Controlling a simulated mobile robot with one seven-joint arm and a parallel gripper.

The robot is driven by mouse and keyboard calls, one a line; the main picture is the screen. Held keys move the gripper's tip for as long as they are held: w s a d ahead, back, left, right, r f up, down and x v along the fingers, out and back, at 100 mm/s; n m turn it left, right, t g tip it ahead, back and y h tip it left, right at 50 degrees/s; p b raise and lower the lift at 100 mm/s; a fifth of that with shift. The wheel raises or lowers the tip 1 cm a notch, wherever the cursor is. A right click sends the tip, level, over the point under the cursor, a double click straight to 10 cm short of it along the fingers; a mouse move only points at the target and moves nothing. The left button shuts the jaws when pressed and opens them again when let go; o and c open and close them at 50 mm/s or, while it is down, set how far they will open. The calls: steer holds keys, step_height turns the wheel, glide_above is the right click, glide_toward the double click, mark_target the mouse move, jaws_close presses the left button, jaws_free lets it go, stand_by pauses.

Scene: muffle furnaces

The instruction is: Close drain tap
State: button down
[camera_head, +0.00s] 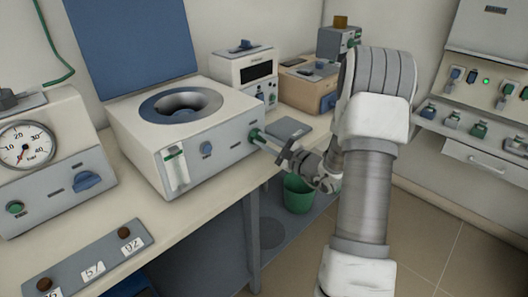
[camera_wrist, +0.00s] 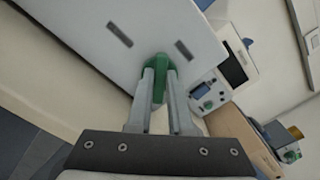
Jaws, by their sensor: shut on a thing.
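The drain tap is a green handle (camera_wrist: 159,68) on the flat grey front of a white bath unit (camera_head: 140,125). In the wrist view it stands between my two grey fingers, and my gripper (camera_wrist: 160,86) is shut on it. In the head view the green tap (camera_head: 254,135) shows at the right end of the unit's front, with my gripper (camera_head: 264,141) reaching to it from the right. The fingers hide part of the handle, and I cannot tell whether the tap is open or closed.
A green bucket (camera_head: 298,194) stands below the bench edge under my wrist. A blue lid (camera_head: 130,45) stands raised behind the round opening. A gauge unit (camera_head: 45,155) is at left, other instruments (camera_head: 247,72) behind. Open floor (camera_head: 425,235) lies to the right.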

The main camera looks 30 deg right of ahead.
steer(key=n+b, duration=0.2)
steer(key=b, duration=0.1)
steer(key=f+n+b, duration=0.1)
steer(key=b, duration=0.2)
steer(key=shift+n, duration=0.4)
steer(key=shift+s+n+b, duration=0.1)
steer(key=shift+n+b, duration=0.8)
steer(key=shift+b, duration=0.35)
steer(key=shift+r+n+b, duration=0.15)
steer(key=shift+n+b, duration=0.65)
steer(key=shift+n, duration=1.3)
steer(key=c, duration=0.8)
jaws_free()
steer(key=shift+r, duration=0.1)
